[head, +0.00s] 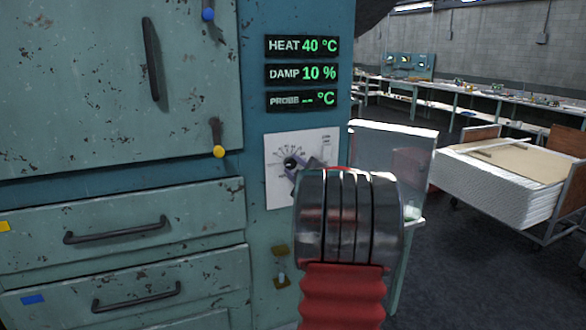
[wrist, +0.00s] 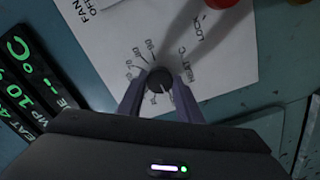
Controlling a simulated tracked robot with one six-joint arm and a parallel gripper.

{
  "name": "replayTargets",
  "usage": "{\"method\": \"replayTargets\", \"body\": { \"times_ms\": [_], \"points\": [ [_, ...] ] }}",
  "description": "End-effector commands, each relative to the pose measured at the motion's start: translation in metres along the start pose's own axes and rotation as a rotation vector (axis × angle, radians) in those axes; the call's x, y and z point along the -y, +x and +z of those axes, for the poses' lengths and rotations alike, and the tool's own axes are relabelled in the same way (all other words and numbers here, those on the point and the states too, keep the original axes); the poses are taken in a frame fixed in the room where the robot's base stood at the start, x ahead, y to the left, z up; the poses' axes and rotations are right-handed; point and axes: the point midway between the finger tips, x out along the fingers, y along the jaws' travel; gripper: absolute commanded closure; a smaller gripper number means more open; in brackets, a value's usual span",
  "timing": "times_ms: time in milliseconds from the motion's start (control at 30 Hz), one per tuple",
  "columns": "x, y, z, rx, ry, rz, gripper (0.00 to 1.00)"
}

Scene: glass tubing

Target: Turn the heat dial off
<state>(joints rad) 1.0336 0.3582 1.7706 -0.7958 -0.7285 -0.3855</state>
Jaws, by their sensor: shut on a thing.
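The heat dial (head: 290,163) is a small black knob on a white panel with a printed scale. It also shows in the wrist view (wrist: 160,78), with numbers around it and a "HEAT °C" label. My gripper (wrist: 158,88) has one finger on each side of the dial and is shut on it. In the head view my gripper (head: 298,171) reaches the dial from the lower right, and my wrist hides the panel's lower right. The heat display (head: 302,46) reads 40 °C.
Below it, displays read DAMP 10 % (head: 301,73) and PROBE -- °C (head: 301,99). A red part (wrist: 222,3) shows at the wrist view's top edge. Left are a cabinet door (head: 90,90) and drawers (head: 120,235) with protruding handles. A cart of white sheets (head: 500,185) stands right.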

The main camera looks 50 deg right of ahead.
Motion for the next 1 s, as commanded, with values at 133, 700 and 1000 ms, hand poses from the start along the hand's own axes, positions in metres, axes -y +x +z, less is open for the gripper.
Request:
{"method": "replayTargets", "body": {
  "times_ms": [133,700,1000],
  "points": [
    [0.0031,0.0017,-0.006,-0.012,-0.04,-0.005,0.9],
    [0.0032,0.0014,-0.0049,-0.01,-0.051,-0.005,0.59],
    [0.0013,0.0004,-0.0018,-0.004,-0.049,-0.002,0.49]
  ]
}}
